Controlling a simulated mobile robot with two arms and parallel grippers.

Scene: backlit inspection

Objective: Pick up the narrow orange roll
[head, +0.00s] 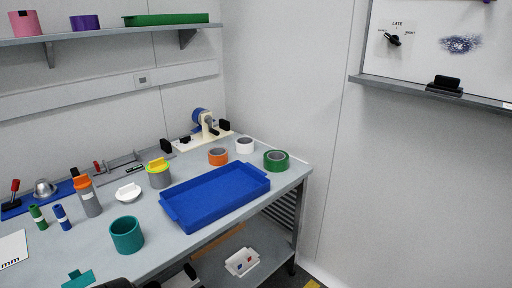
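The orange roll (218,156), a ring of tape with a dark core, lies flat on the grey workbench (150,208) near its back right part. It sits behind the blue tray and left of a white roll (244,146). A wider-looking green roll (276,161) lies to the right, near the bench's right edge. The orange roll is apart from the tray and from both other rolls, and nothing touches it. I cannot make out either gripper. Dark shapes at the bottom edge are cut off and unclear.
A blue tray (216,196) lies empty in front of the rolls. A tape dispenser (205,126) stands behind them. A teal cup (127,235), grey cylinders with orange and yellow tops, and a white dish (128,193) stand left. A shelf (110,34) hangs above.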

